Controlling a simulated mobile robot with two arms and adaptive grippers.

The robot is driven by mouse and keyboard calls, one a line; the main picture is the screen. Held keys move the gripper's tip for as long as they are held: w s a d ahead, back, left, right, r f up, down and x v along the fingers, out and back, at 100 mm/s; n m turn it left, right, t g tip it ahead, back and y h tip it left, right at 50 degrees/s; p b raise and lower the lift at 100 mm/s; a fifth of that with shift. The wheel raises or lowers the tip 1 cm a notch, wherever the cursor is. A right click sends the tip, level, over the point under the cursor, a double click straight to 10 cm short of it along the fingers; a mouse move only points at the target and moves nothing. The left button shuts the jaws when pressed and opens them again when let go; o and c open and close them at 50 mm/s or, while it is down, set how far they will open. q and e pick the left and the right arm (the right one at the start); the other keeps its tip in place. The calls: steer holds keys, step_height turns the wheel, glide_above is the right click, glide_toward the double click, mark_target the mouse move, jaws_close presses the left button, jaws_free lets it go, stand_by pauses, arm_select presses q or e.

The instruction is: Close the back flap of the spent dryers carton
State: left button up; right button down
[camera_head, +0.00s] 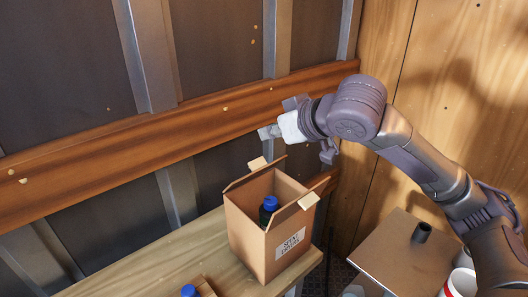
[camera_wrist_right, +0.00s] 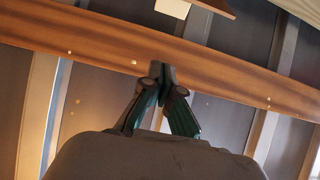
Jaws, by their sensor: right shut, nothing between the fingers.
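The spent dryers carton (camera_head: 252,240) stands on the wooden bench with its label facing front. Its top is open, and a dark container with a blue cap (camera_head: 270,203) shows inside. The back flap (camera_head: 240,181) stands up along the far rim, with a pale tab (camera_head: 257,163) on it. Another pale tab (camera_head: 309,201) shows at the near right rim. My right gripper (camera_head: 266,132) is shut and empty, above and behind the carton, apart from it. Its closed fingertips show in the right wrist view (camera_wrist_right: 161,76). A brown flap piece (camera_wrist_right: 215,6) shows at that view's top edge. My left gripper is out of view.
A wall with a wooden rail (camera_head: 100,150) and metal studs runs close behind the bench (camera_head: 150,262). Another blue cap (camera_head: 189,291) shows at the bottom edge. A brown side table (camera_head: 395,250) with a dark cylinder (camera_head: 421,232) stands at the right.

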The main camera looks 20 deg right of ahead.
steer(key=p, duration=0.2)
glide_above(256, 162)
steer(key=w, duration=0.3)
step_height(256, 162, down, 4)
steer(key=f, duration=0.1)
steer(key=shift+s+f+p, duration=0.4)
steer(key=shift+s+f, duration=0.5)
steer(key=shift+s, duration=0.25)
steer(key=shift+s+d+f, duration=0.15)
steer(key=shift+s+f, duration=0.05)
steer(key=shift+s, duration=0.25)
steer(key=shift+w+f, duration=0.1)
